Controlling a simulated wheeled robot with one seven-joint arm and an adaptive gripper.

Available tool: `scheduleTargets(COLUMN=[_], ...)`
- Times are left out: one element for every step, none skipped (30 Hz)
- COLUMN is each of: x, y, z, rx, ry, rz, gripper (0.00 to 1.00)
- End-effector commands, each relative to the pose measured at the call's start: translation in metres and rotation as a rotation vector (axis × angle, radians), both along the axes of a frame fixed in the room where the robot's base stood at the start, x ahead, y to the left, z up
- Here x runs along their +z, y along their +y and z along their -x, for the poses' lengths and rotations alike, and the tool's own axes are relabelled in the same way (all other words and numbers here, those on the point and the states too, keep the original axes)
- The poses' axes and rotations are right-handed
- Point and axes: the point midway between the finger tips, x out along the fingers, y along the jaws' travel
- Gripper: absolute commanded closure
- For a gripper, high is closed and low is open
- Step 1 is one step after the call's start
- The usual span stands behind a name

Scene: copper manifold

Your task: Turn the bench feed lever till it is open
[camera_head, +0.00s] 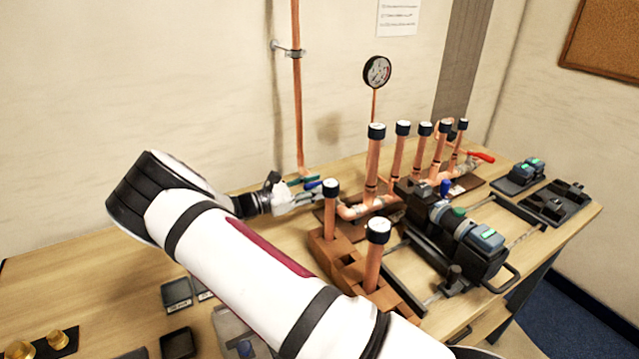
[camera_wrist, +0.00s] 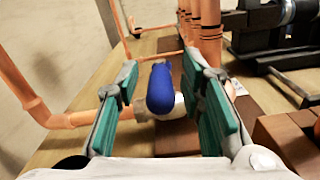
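A lever with a blue handle (camera_wrist: 160,90) stands on a pale valve body on the copper pipe; I take it to be the bench feed lever. In the wrist view it is between the two green-padded fingers of my gripper (camera_wrist: 162,68), with a gap on each side. My gripper is open around the handle and does not appear to grip it. In the head view my gripper (camera_head: 306,184) is at the left end of the copper manifold (camera_head: 358,210). The blue handle is mostly hidden there by the fingers.
Upright copper pipes with dark caps (camera_head: 372,160) stand right of my gripper. A red lever (camera_head: 481,157) is at the far right end. A brown block (camera_head: 326,243) stands in front. A vertical copper pipe (camera_head: 297,90) runs up the wall behind. A black clamping machine (camera_head: 470,245) is at right.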

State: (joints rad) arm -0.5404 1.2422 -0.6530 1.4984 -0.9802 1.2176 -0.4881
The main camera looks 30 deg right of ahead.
Motion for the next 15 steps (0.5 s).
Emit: scheduleTargets(x=[0.0003, 0.0002, 0.0000, -0.0001, -0.0003, -0.0004, -0.0004, -0.0004, -0.0005, -0.0005, -0.0005, -0.0005, -0.0005, -0.0004, -0.0004], y=[-0.0043, -0.0060, -0.0077, -0.0086, -0.0092, -0.0097, -0.0098, -0.0099, -0.0098, -0.0098, -0.0097, -0.0097, -0.0096, -0.0096, -0.0096], z=[0.0007, 0.0007, 0.0007, 0.0006, 0.0005, 0.0003, 0.0003, 0.0002, 0.0001, 0.0001, 0.0001, 0.0001, 0.0001, 0.0001, 0.0001], rx=[-0.001, -0.001, -0.001, -0.001, -0.001, -0.001, 0.000, 0.000, 0.000, 0.000, 0.000, 0.000, 0.000, 0.000, 0.000], ry=[0.000, 0.000, 0.001, 0.000, 0.000, 0.000, 0.000, 0.000, 0.000, 0.000, 0.000, 0.000, 0.000, 0.000, 0.000], rz=[0.001, 0.001, 0.001, 0.001, 0.000, 0.000, 0.000, 0.000, 0.000, 0.000, 0.000, 0.000, 0.000, 0.000, 0.000], gripper=[0.65, 0.65, 0.65, 0.65, 0.65, 0.65, 0.65, 0.65, 0.65, 0.65, 0.65, 0.65, 0.67, 0.74, 0.83])
